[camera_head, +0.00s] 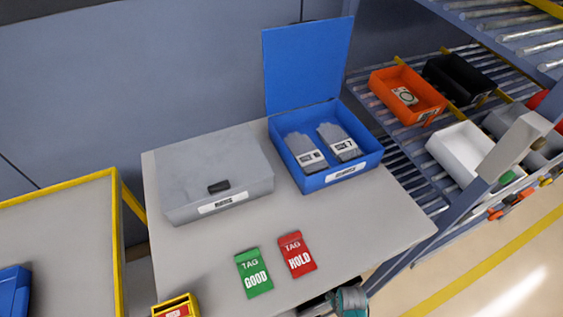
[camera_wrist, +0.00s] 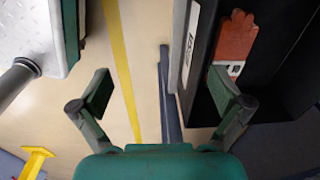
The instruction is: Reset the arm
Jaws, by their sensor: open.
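My gripper (camera_wrist: 160,92) shows in the wrist view with its two green-padded fingers spread wide apart. The right finger overlaps the view of a dark bin (camera_wrist: 265,100) that holds an orange-red glove-like item (camera_wrist: 233,45) with a white label. Whether the finger touches the bin I cannot tell. In the head view a teal and dark part shows at the bottom edge, mostly cut off; I cannot tell whether it is my gripper.
A grey table (camera_head: 205,270) bears a closed grey box (camera_head: 245,160), an open blue box (camera_head: 330,180) with grey gloves, a green tag (camera_head: 254,272) and a red tag (camera_head: 297,254). A roller rack (camera_head: 390,140) with bins stands right. A yellow-edged table (camera_head: 70,235) stands left.

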